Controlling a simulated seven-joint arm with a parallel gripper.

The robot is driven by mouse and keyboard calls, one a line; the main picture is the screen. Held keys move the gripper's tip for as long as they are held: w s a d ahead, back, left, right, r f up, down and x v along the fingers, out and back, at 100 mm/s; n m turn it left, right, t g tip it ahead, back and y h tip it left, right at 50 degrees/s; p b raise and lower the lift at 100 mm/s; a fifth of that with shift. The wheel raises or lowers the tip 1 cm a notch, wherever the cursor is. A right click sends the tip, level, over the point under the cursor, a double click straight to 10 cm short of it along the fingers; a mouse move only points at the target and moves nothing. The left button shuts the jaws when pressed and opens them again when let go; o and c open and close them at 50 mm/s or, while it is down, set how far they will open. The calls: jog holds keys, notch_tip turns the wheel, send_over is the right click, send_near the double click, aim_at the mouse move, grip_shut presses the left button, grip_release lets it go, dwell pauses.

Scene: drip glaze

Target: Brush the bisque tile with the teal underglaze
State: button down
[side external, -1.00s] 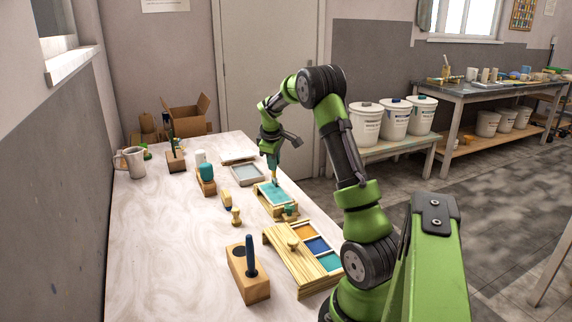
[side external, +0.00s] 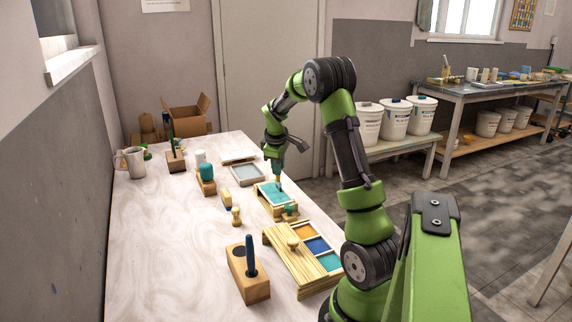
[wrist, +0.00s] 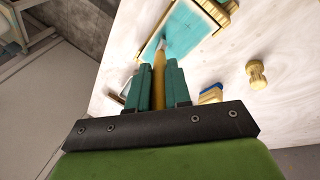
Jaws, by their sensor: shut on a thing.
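The tile (side external: 270,196) lies in a wooden holder (side external: 285,209) in the middle of the table, and its top looks mostly teal. It also shows at the top of the wrist view (wrist: 186,32). My gripper (side external: 277,172) is above it, shut on the wooden handle of a brush (wrist: 159,66). The brush points down and its tip is at the tile's surface; whether it touches is hard to tell. The teal underglaze (side external: 330,262) is in the nearest well of a wooden palette box (side external: 290,263), beside blue and orange wells.
A wooden block with a dark blue handle (side external: 251,256) stands at the front.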

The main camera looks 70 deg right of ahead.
jog(key=shift+s+a, duration=2.35)
jog(key=shift+a, duration=0.05)
jog(key=shift+w+d, duration=2.15)
jog(key=shift+w+d, duration=2.1)
jog(key=shift+d, duration=0.1)
jog(key=shift+w+d, duration=0.25)
jog(key=shift+w, duration=0.05)
